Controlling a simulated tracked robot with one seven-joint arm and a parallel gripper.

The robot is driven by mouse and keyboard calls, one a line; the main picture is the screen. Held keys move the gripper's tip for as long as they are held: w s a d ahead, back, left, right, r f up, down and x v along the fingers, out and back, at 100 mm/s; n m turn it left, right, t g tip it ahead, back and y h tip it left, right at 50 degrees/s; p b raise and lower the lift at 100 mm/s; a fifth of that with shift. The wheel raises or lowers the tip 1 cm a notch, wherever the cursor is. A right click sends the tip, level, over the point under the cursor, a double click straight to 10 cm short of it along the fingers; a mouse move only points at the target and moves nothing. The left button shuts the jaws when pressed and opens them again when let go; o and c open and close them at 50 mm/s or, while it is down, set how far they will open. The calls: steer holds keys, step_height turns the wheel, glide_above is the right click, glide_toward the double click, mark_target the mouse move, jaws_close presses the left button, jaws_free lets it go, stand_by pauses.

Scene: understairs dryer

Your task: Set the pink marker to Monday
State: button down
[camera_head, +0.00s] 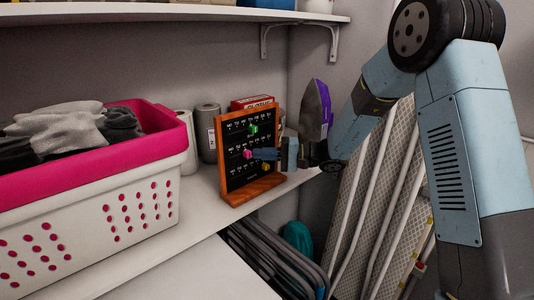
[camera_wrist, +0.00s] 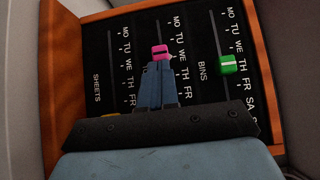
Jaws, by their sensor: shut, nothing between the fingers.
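The pink marker (camera_wrist: 161,52) sits in the middle slot of the black day board (camera_head: 235,172), about level with WE in the wrist view. It also shows in the head view (camera_head: 248,154). My gripper (camera_wrist: 158,70) is shut and empty. Its blue fingertips are right beside the marker, on its later-day side; I cannot tell whether they touch it. The MO end of this slot is at the top of the wrist view. In the head view my gripper (camera_head: 258,154) reaches the board from the right. The middle slot's name is hidden by my fingers.
A green marker (camera_wrist: 228,64) sits in the BINS slot and a yellow marker (camera_head: 266,166) in the SHEETS slot. The wood-framed board stands on a white shelf. A pink-and-white laundry basket (camera_head: 95,210) is left of it. An iron (camera_head: 316,110) stands behind my gripper.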

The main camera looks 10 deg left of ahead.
steer(key=s+a, duration=0.1)
steer(key=s, duration=0.1)
steer(key=s+a, duration=0.2)
steer(key=shift+s, duration=0.2)
steer(key=shift+w+d, duration=0.25)
steer(key=shift+w, duration=0.2)
glide_toward(233, 158)
steer(key=w+d, duration=0.3)
steer(key=d, duration=0.4)
steer(key=s+d+r+t+h, duration=0.2)
steer(key=s+d+h, duration=0.4)
steer(key=s+d, duration=0.3)
steer(key=s+d+r+m+t+h, duration=0.1)
steer(key=s+d+r+t+h, duration=0.2)
steer(key=s+d+r+h, duration=0.2)
steer(key=s+d+r+t+h, duration=0.3)
steer(key=s+d+h, duration=0.3)
steer(key=s+d, duration=0.6)
steer(key=d, duration=0.5)
steer(key=shift+s+d+r+m+h, duration=0.15)
steer(key=shift+s+r+m+h, duration=0.15)
steer(key=shift+s+m+h, duration=0.1)
